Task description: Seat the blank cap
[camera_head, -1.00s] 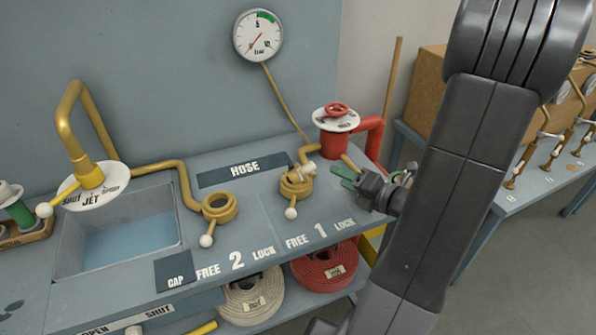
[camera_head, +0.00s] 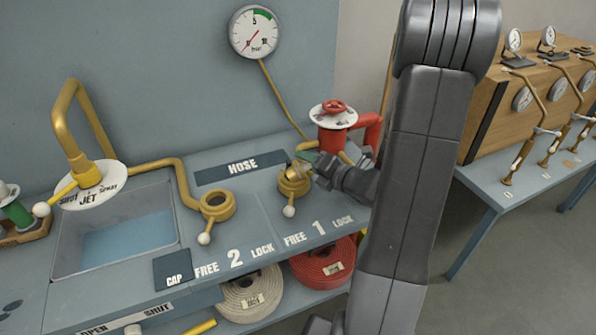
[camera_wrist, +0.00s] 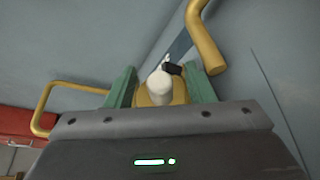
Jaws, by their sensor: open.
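The brass outlet numbered 1 (camera_head: 290,188) has a white-balled lever hanging at its front. A brass piece with a pale knob, seemingly the blank cap (camera_head: 292,170), is at its mouth; I cannot tell whether it sits flat. My gripper (camera_head: 308,160) is open at this outlet, coming from the right and partly hiding it. In the wrist view, the green fingers stand either side of the pale knob (camera_wrist: 160,92) and brass body, with no clear grip. Outlet 2 (camera_head: 217,206) is an open brass ring. The dark CAP pad (camera_head: 172,269) is bare.
A red standpipe with handwheel (camera_head: 334,115) stands close behind my gripper. A brass jet pipe (camera_head: 70,125) rises over the sink (camera_head: 68,262) at left. A pressure gauge (camera_head: 254,32) hangs on the wall. Coiled hoses (camera_head: 251,293) lie on the lower shelf.

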